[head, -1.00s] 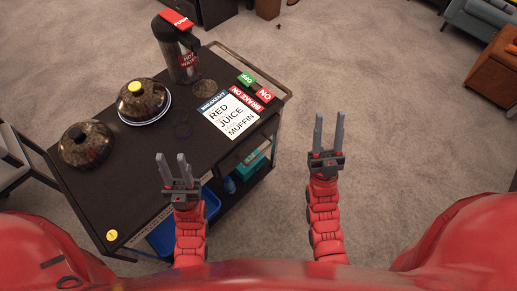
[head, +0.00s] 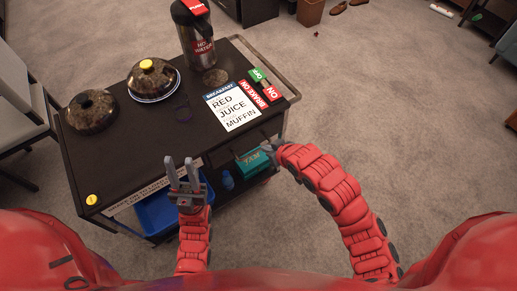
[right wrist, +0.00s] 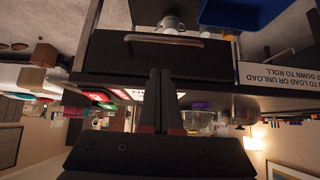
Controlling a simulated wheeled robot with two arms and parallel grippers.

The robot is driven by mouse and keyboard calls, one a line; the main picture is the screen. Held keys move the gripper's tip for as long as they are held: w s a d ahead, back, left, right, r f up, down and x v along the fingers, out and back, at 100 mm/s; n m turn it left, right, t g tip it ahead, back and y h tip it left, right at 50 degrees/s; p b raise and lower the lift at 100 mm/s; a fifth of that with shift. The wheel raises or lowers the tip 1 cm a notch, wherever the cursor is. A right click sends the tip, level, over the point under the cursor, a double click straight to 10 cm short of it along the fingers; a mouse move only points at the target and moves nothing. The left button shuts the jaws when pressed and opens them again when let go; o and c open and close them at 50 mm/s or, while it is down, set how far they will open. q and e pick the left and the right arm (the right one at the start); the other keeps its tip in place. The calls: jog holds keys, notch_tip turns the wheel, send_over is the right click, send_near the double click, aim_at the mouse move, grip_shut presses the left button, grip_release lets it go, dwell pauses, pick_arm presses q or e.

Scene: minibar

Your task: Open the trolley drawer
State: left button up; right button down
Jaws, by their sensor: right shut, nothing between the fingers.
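The dark trolley (head: 110,150) stands on the left in the head view. The drawer (head: 238,146) is in its front side at the right end, under the top. In the right wrist view, which is upside down, the drawer front (right wrist: 115,55) carries a metal bar handle (right wrist: 185,41). The drawer looks closed. My right gripper (head: 276,146) is beside the drawer's right end. Its fingers are together and empty, pointing at the drawer front in the right wrist view (right wrist: 160,72), apart from the handle in the picture. My left gripper (head: 182,168) is open and empty in front of the trolley.
The trolley top holds two domed covers (head: 92,110) (head: 153,77), a hot water flask (head: 199,45), a breakfast card (head: 230,107) and red and green brake labels (head: 262,90). A blue bin (head: 158,213) and a teal box (head: 252,162) are below.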

aim_at(257, 150)
jog(key=shift+s+f+p+x, duration=0.15)
jog(key=shift+p+x, duration=0.2)
jog(key=shift+x, duration=2.15)
jog(key=shift+s+f+p+x, duration=0.1)
jog(key=shift+p+x, duration=0.25)
jog(key=shift+x, duration=2.2)
jog(key=shift+s+d, duration=0.1)
jog(key=shift+d, duration=0.05)
jog(key=s+d+p, duration=0.3)
jog(key=s+d, duration=0.4)
jog(key=s, duration=0.3)
jog(key=s+d+p, duration=0.3)
jog(key=s+d, duration=0.4)
jog(key=s, duration=0.4)
jog(key=shift+p, duration=0.35)
jog(key=shift+d, duration=0.1)
